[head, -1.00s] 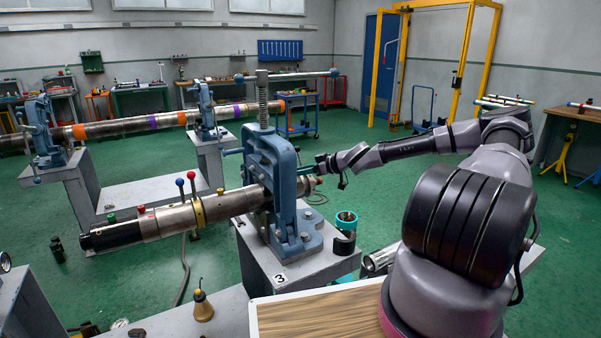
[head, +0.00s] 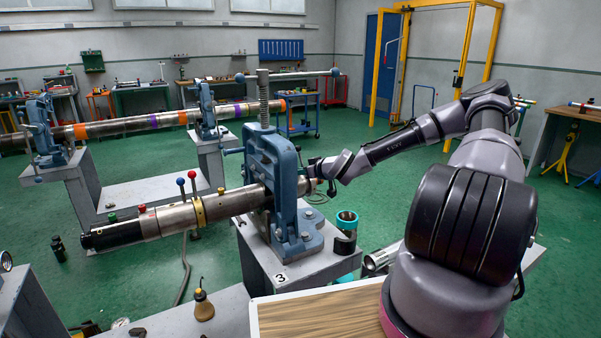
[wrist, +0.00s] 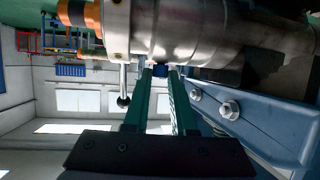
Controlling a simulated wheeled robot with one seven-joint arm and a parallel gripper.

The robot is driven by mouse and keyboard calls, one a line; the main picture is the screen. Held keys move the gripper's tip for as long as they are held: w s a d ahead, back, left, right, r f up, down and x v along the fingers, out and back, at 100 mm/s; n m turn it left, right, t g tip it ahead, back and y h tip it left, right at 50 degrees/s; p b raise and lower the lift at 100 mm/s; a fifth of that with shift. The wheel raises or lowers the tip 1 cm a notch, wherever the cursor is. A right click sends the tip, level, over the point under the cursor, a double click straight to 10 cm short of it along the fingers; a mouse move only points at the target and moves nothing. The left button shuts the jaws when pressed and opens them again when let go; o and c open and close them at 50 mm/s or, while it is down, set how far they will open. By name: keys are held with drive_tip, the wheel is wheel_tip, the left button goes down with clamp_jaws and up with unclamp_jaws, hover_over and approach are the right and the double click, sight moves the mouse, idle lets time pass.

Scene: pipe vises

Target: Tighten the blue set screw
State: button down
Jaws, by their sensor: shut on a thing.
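My gripper (wrist: 161,72) has two green fingers that reach up to the underside of a metal pipe tool (wrist: 180,25) in the wrist view. A small blue set screw (wrist: 158,70) shows between the fingertips, right against the metal body, and the fingers are shut on it. In the head view my gripper (head: 312,167) is at the right end of the pipe tool (head: 180,218), just beyond the blue vise (head: 290,200). The set screw cannot be made out in the head view.
A lever with a dark ball knob (wrist: 123,101) hangs just left of the fingers. The vise's blue frame with bolts (wrist: 265,120) is close on the right. A teal-rimmed cylinder (head: 346,219) stands beside the vise base.

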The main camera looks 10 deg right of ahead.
drive_tip(key=shift+s+a+r+m+t+h, duration=0.1)
drive_tip(key=shift+a+m+t+h, duration=0.15)
drive_tip(key=shift+m+h, duration=0.55)
drive_tip(key=shift+a+m+t+h, duration=0.1)
drive_tip(key=shift+m+t+h, duration=0.25)
drive_tip(key=shift+m+h, duration=0.4)
drive_tip(key=shift+h, duration=0.35)
drive_tip(key=c, duration=0.7)
unclamp_jaws()
drive_tip(key=shift+c, duration=0.2)
drive_tip(key=v, duration=1)
drive_tip(key=shift+s, duration=0.35)
drive_tip(key=shift+d, duration=0.15)
